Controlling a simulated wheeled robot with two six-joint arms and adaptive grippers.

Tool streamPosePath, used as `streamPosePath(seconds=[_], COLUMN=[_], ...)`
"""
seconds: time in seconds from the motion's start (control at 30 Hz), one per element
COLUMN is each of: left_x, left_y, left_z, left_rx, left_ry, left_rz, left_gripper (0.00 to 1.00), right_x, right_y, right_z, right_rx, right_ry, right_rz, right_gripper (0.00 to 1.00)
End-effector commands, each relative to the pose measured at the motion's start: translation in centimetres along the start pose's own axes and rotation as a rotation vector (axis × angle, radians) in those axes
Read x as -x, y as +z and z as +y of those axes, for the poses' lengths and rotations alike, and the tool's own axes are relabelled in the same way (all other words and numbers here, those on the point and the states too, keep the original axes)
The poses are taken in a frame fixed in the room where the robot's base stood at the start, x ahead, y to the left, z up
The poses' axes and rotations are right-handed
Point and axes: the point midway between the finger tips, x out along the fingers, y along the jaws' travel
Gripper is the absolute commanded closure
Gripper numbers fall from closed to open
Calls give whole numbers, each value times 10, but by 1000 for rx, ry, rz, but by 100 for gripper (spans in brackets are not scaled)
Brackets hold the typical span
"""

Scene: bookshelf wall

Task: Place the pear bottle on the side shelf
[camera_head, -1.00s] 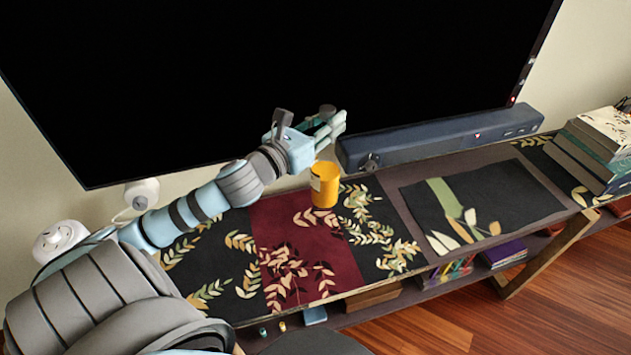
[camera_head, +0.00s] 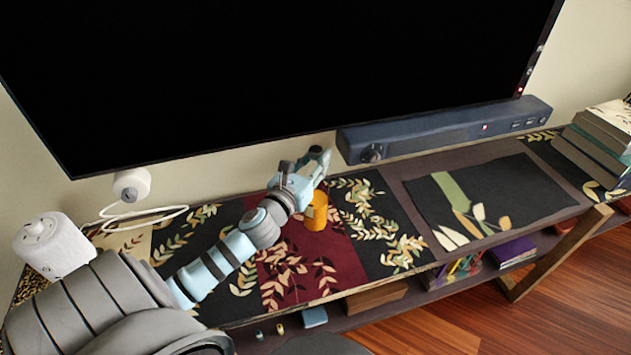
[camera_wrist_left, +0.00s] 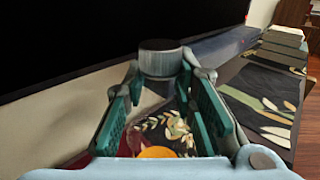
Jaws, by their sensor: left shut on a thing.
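My left gripper (camera_head: 312,165) is low in front of the wall under the big black screen, just behind and above an orange cup (camera_head: 316,213). In the left wrist view the fingers (camera_wrist_left: 160,85) are shut on a short grey cylinder with a dark top (camera_wrist_left: 160,60), held at their tips. It seems to be the pear bottle; no label or pear shows on it. In the head view the fingers mostly hide it. The orange cup's rim (camera_wrist_left: 157,152) shows below the fingers. My right gripper is not in view.
The long console top has leaf-patterned mats (camera_head: 300,265). A dark soundbar (camera_head: 440,133) lies to the right of the gripper. A book stack (camera_head: 598,145) stands at the far right. A white device (camera_head: 52,245) with a cable is at left. The right mat (camera_head: 500,190) is bare.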

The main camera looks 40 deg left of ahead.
Motion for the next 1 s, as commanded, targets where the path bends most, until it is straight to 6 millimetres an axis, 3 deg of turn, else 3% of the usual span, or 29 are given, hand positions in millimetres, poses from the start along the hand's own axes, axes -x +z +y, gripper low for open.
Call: streamPosePath(seconds=[0.23, 0.57, 0.6, 0.7, 1.0], left_x=[0, 0, 0, 0, 0], left_y=[-42, -42, -43, -42, -41], left_z=[0, 0, 1, 1, 1], left_rx=[0, 0, 0, 0, 0], left_ry=[-2, -1, 0, 0, 0], left_rz=[-1, -2, 1, 1, 1], left_gripper=[100, 100, 72, 56, 55], right_x=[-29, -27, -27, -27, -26], right_y=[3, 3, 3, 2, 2], right_z=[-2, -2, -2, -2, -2], right_rx=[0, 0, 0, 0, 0], right_ry=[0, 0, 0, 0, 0], right_rz=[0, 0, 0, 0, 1], right_gripper=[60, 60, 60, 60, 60])
